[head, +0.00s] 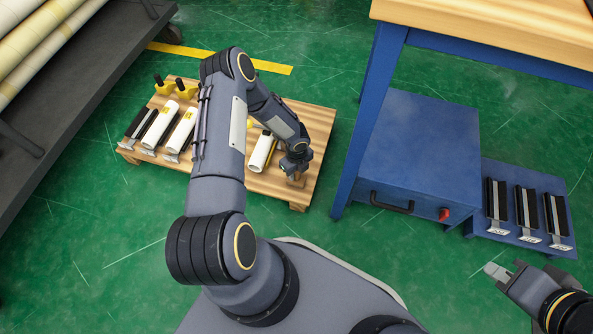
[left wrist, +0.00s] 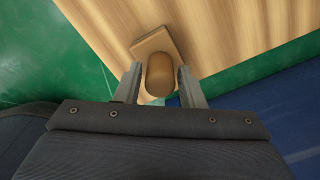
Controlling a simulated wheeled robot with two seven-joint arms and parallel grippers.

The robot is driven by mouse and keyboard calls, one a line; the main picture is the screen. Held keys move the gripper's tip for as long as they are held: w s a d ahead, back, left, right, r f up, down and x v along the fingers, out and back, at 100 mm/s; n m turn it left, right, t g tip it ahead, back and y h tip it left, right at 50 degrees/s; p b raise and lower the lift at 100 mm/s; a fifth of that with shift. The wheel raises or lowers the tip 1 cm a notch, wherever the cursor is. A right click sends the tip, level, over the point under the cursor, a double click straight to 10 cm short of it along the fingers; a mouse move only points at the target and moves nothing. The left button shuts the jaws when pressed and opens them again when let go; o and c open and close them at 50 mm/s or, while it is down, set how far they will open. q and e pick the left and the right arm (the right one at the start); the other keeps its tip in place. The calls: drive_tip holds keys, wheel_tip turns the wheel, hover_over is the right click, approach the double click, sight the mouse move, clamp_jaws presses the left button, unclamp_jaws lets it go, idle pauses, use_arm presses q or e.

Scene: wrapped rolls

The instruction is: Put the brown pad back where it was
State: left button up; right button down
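The brown pad is a tan square plate with a rounded brown knob (left wrist: 160,75). In the left wrist view it is at the right-angled edge of the wooden pallet. In the head view a small part of the pad (head: 297,181) shows at the pallet's front right corner, below my left gripper. My left gripper (left wrist: 160,82) has its fingers on either side of the knob, with a narrow gap visible at each side. It looks open. My right gripper (head: 496,272) is at the lower right, over the green floor, away from the pad; its finger gap is unclear.
The wooden pallet (head: 318,125) holds white rolls (head: 160,125), black-and-metal pieces and yellow holders (head: 164,88). A blue cabinet (head: 415,150) under a wooden-topped bench stands to the right. A blue low platform (head: 490,245) bears several black pieces. A dark rack with large rolls is at left.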

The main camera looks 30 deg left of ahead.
use_arm(q)
drive_tip(key=shift+o, duration=1.1)
drive_tip(key=shift+r, duration=0.2)
drive_tip(key=s+a+r+n+t+p, duration=0.15)
drive_tip(key=r+n, duration=0.35)
drive_tip(key=r, duration=1.4)
drive_tip(key=s+a+r+n+p, duration=0.1)
drive_tip(key=s+r+n+p, duration=0.35)
drive_tip(key=r, duration=1.35)
drive_tip(key=s+d+r+n+t+h, duration=0.2)
drive_tip(key=s+d+r+n, duration=0.3)
drive_tip(key=s+r+n, duration=0.1)
drive_tip(key=s+d+r+n+t+h+b, duration=0.1)
drive_tip(key=s+d+r+n, duration=0.4)
drive_tip(key=s, duration=0.5)
wheel_tip(320, 180, up, 2)
drive_tip(key=n+t, duration=0.1)
drive_tip(key=n, duration=0.2)
drive_tip(key=shift+h, duration=0.4)
